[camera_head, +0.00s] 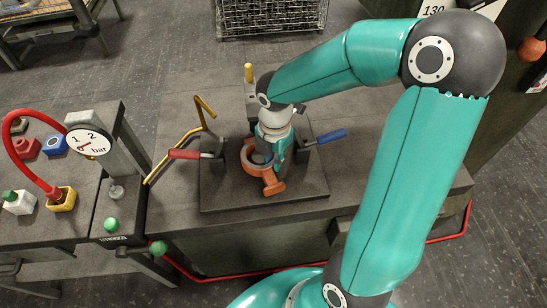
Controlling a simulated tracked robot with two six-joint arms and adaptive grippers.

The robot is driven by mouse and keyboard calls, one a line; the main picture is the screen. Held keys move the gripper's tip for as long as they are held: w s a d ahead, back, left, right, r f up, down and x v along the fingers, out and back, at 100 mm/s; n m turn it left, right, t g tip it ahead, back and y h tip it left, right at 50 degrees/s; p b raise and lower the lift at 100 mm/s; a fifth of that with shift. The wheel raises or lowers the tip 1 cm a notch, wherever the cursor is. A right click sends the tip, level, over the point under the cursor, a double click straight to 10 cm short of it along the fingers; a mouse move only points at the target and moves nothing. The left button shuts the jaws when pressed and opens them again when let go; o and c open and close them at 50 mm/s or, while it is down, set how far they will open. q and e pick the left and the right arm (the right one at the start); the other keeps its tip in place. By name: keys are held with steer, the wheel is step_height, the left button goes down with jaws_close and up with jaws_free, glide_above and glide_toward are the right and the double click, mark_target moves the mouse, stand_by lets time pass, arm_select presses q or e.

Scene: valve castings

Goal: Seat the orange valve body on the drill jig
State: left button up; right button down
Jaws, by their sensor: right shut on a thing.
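The orange valve body (272,185) is at the middle of the drill jig (225,198), a dark plate on the bench. It has a round ring-like part and a short flanged end toward the front. My right gripper (270,154) reaches down from above and is shut on the valve body, hiding part of it. I cannot tell whether the valve body touches the jig or hangs just above it. A red clamp handle (184,154) sticks out left of the jig and a blue clamp handle (331,136) right of it. My left gripper is not in view.
A yellow bent rod (180,139) stands left of the jig, and a yellow-topped post (248,73) behind it. A pressure gauge (88,142) and a red hose (26,172) are on the left bench. The bench's front strip is clear.

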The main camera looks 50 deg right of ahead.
steer(key=c, duration=1.1)
jaws_free()
steer(key=shift+o, duration=0.2)
steer(key=shift+f, duration=0.15)
step_height(320, 180, up, 12)
steer(key=shift+s, duration=0.15)
